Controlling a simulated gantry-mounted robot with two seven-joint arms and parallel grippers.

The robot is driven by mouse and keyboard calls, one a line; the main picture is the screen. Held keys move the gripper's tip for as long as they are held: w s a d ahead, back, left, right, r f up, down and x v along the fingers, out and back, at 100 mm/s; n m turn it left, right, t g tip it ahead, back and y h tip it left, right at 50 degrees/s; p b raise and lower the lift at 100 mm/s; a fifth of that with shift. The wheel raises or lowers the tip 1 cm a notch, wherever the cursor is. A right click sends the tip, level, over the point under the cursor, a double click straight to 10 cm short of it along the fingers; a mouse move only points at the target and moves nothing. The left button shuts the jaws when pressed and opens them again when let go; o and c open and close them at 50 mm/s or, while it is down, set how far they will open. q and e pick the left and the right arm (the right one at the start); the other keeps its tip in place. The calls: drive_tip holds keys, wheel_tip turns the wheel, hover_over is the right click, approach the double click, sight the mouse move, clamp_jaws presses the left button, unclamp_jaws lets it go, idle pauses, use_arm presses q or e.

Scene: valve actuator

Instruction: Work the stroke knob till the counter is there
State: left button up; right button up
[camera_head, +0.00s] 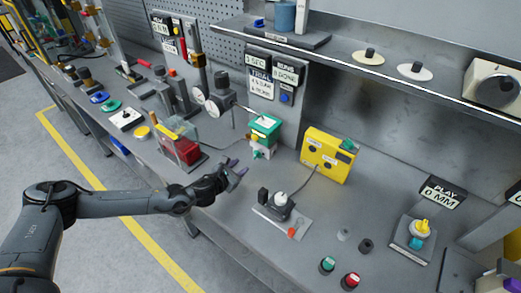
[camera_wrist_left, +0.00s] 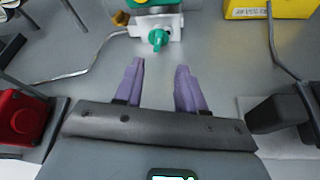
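My left gripper (camera_head: 238,172) is over the front part of the bench. Its two purple fingers are apart with nothing between them in the left wrist view (camera_wrist_left: 160,75). Beyond the fingertips, and apart from them, is a green and white unit (camera_head: 264,130) with a green knob (camera_wrist_left: 158,38) on its front. A white-topped knob (camera_head: 281,198) stands on a grey plate to the right of the gripper. I cannot tell which knob is the stroke knob. Dark counter signs (camera_head: 260,82) hang on the back wall; one seems to read 0 DONE. My right gripper is not seen.
A yellow box (camera_head: 328,155) with a cable stands behind the white-topped knob. A red block (camera_head: 182,148) in a frame is left of the gripper. Green (camera_head: 327,265) and red (camera_head: 350,281) buttons are near the front edge. A sign (camera_head: 441,192) reads PLAY 0 MM.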

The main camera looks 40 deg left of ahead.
sight(255, 155)
use_arm(q)
drive_tip(key=shift+w+a, duration=0.2)
drive_tip(key=shift+w, duration=0.3)
drive_tip(key=shift+w+a+f, duration=0.1)
drive_tip(key=shift+w+f, duration=0.05)
drive_tip(key=shift+w, duration=0.2)
drive_tip(key=x, duration=0.3)
drive_tip(key=shift+s+f, duration=0.15)
drive_tip(key=shift+f, duration=0.1)
drive_tip(key=b+x, duration=0.1)
drive_tip(key=x, duration=0.4)
drive_tip(key=shift+x, duration=0.8)
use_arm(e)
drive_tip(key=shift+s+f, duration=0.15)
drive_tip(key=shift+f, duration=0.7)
use_arm(q)
clamp_jaws()
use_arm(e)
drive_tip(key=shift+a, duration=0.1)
